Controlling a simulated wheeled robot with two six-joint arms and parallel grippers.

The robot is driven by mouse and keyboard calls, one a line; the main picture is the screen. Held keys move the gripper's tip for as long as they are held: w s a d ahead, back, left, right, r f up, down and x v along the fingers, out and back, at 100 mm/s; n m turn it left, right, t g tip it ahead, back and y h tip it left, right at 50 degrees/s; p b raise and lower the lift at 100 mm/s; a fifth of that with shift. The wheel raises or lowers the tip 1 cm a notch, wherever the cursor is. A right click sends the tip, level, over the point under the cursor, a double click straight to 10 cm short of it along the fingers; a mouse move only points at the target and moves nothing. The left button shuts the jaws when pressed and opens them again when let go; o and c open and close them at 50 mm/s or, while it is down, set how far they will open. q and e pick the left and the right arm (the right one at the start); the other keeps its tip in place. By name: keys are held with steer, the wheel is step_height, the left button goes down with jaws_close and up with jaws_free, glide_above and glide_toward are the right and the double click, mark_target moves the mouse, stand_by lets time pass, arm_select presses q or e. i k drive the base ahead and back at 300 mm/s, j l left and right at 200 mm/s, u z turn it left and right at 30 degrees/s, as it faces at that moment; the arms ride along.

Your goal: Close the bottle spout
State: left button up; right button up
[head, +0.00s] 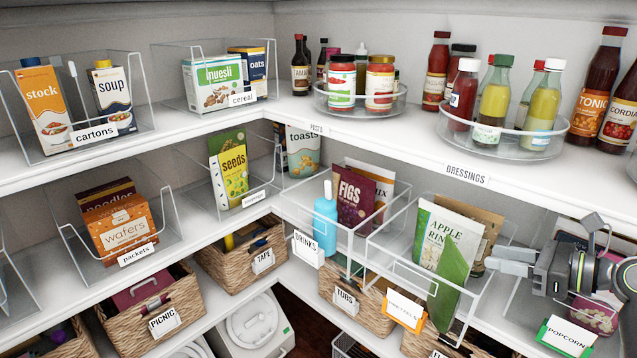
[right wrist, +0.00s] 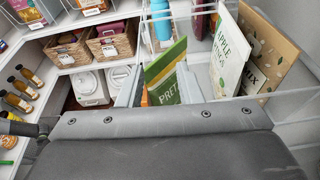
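The blue bottle (head: 325,228) stands upright in a clear bin labelled DRINKS on the middle shelf, near the corner. My right gripper (head: 489,262) is at the right, pointing left, well apart from the bottle. Its two pale fingers look parted, with nothing held between them. In the right wrist view the fingers (right wrist: 160,88) show on either side of the green packet behind. My left gripper is out of view.
Clear bins with a FIGS pouch (head: 355,198), an apple rings pouch (head: 443,235) and a leaning green packet (head: 450,280) stand between my right gripper and the bottle. The shelf above (head: 400,135) overhangs. Baskets (head: 240,262) sit below.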

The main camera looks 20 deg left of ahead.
mark_target(328, 194)
steer(key=i+j, duration=0.15)
steer(key=j, duration=0.3)
steer(key=i+j, duration=0.1)
steer(key=j, duration=0.35)
steer(key=i+j, duration=0.15)
steer(key=j, duration=0.3)
steer(key=i+j, duration=0.1)
steer(key=j, duration=0.3)
